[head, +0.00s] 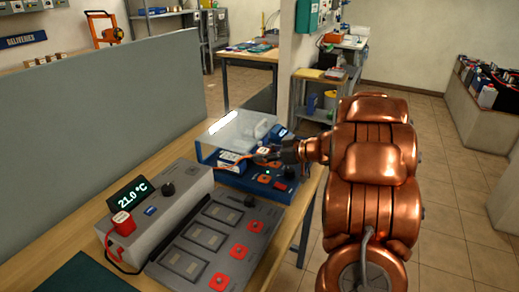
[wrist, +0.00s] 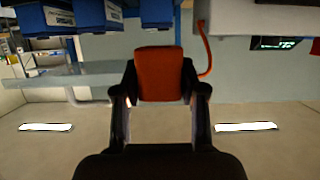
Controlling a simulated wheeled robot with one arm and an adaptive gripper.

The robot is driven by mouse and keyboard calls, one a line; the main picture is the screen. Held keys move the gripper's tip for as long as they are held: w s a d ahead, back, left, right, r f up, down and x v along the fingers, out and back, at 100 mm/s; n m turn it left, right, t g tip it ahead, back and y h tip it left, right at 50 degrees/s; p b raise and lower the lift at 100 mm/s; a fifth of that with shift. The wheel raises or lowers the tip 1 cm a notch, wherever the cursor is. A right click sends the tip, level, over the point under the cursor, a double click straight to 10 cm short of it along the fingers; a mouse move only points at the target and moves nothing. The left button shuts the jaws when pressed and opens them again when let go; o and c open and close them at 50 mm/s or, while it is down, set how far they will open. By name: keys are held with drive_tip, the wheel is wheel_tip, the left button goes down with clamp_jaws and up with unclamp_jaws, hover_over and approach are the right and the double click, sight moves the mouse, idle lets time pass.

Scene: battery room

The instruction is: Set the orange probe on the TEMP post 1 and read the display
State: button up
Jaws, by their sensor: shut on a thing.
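My gripper (head: 276,156) is shut on the orange probe, which shows as an orange-red block (wrist: 158,75) between the fingers in the wrist view. In the head view the probe is small and partly hidden by the fingers, beside the blue unit with the clear cover. An orange cable (wrist: 206,50) shows right of the probe in the wrist view. The display (head: 130,197) reads 21.0 °C; it also shows upside down in the wrist view (wrist: 276,43). I cannot make out a TEMP label or tell which post is post 1.
A red block (head: 122,223) with a cable sits on the grey meter box (head: 160,222). A grey panel (head: 217,243) with several red squares lies in front. The blue unit (head: 270,187) with a clear cover (head: 228,130) stands behind. A grey partition (head: 100,100) borders the wooden bench (head: 180,163).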

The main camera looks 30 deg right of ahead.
sight(265, 176)
drive_tip(key=shift+w+f, duration=0.1)
drive_tip(key=shift+d+f+b, duration=0.2)
drive_tip(key=shift+f+b, duration=0.8)
drive_tip(key=shift+b, duration=0.15)
wheel_tip(265, 176, down, 4)
drive_tip(key=b, duration=0.3)
drive_tip(key=shift+r+b, duration=0.2)
drive_tip(key=shift+b, duration=0.1)
drive_tip(key=shift+r+p, duration=0.1)
drive_tip(key=shift+p, duration=0.9)
drive_tip(key=shift+f, duration=0.75)
idle(0.5)
drive_tip(key=o, duration=0.9)
